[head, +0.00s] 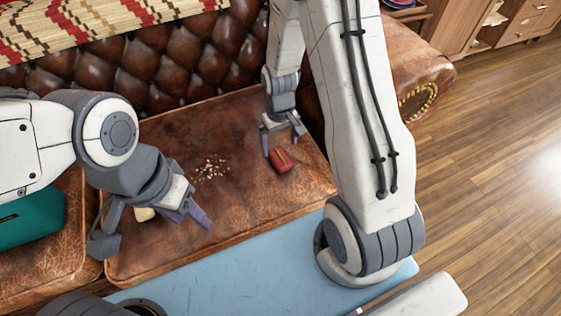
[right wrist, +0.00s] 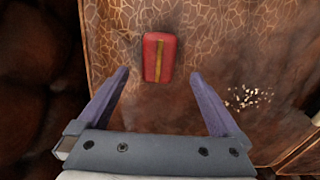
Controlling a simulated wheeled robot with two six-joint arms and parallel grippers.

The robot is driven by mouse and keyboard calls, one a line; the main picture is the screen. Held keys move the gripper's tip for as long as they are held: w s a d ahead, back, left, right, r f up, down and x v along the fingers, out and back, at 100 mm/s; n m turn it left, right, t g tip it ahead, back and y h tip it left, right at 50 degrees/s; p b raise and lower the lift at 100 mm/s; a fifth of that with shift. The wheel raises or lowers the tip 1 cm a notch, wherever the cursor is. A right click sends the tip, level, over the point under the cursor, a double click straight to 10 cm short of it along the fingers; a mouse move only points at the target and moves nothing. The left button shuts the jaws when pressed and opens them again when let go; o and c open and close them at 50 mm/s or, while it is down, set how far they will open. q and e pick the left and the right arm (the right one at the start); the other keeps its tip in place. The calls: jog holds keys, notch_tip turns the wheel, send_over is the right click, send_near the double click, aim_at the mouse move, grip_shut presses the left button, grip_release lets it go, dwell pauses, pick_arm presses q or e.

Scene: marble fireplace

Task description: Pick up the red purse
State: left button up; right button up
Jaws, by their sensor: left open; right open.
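The red purse (head: 281,161) is a small red block-like thing with a gold stripe, lying on the brown leather sofa seat (head: 240,220). In the right wrist view the purse (right wrist: 159,57) lies ahead of the fingertips, roughly centred between them and not touched. My right gripper (head: 283,143) is open and empty, just behind the purse in the head view; its two fingers also show in the right wrist view (right wrist: 160,72). My left gripper (head: 150,232) is open over the seat's front left, near a small cream-coloured thing (head: 145,214) that it partly hides.
Scattered crumbs (head: 211,168) lie on the seat left of the purse. A teal case (head: 32,218) sits on the left cushion. The tufted backrest (head: 150,65) rises behind, with a patterned blanket (head: 100,22). A rolled armrest (head: 418,70) stands right. Wooden floor (head: 490,150) is clear.

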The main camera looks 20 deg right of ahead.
aim_at(280, 156)
notch_tip(280, 156, down, 6)
jog(key=b, duration=0.2)
jog(key=shift+d+f+b, duration=0.1)
jog(key=shift+f+b, duration=0.15)
jog(key=shift+b, duration=0.05)
jog(key=shift+r, duration=0.1)
jog(key=c, duration=1.4)
jog(key=shift+c, duration=0.2)
